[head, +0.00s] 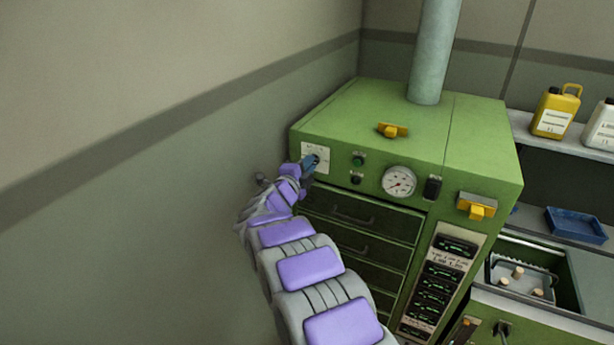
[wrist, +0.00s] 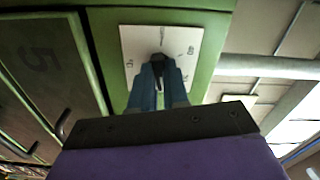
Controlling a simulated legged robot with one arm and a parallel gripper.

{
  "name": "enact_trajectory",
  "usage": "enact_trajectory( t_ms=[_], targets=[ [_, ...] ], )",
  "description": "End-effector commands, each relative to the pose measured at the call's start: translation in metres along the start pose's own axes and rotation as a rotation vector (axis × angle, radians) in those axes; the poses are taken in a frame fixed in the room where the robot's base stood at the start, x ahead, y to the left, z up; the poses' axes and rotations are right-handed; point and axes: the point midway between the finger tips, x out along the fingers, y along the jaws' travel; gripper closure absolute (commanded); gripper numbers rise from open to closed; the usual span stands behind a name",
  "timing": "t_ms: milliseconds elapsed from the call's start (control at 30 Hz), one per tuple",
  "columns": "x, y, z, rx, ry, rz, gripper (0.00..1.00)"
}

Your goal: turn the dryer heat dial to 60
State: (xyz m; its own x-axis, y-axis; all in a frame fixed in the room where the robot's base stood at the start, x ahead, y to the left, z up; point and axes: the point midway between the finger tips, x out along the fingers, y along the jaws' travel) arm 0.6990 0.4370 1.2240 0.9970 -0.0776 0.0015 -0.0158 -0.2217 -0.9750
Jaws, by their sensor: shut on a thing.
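The green dryer (head: 465,140) stands against the wall in the head view. Its heat dial sits on a white scale plate (head: 316,150) at the upper left of the front face. In the wrist view the plate (wrist: 190,40) shows printed marks, too small to read surely. The dark dial knob (wrist: 158,58) is at the plate's middle, partly hidden by my fingers. My gripper (wrist: 159,72) has its blue fingers shut on the knob. It also shows at the plate in the head view (head: 309,163). The dial's exact setting cannot be read.
Right of the dial are a green button (head: 358,161), a dark knob (head: 356,180) and a round gauge (head: 399,181). Drawers (head: 360,217) with handles lie below. The left wall (head: 130,200) runs close beside my arm. A counter with a tray of corks (head: 520,276) is at right.

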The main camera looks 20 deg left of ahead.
Motion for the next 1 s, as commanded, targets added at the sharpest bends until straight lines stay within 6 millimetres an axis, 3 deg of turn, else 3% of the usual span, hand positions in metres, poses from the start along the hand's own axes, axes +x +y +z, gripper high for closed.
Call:
enact_trajectory(
  t_ms=[33, 400, 1000],
  targets=[
    [0.0000, 0.0098, 0.0013, 0.030, 0.000, 0.009, 1.00],
    [0.0005, 0.0086, 0.0002, 0.203, 0.000, 0.012, 1.00],
    [0.0010, 0.0082, -0.0015, 0.238, 0.002, 0.014, 1.00]
  ],
)
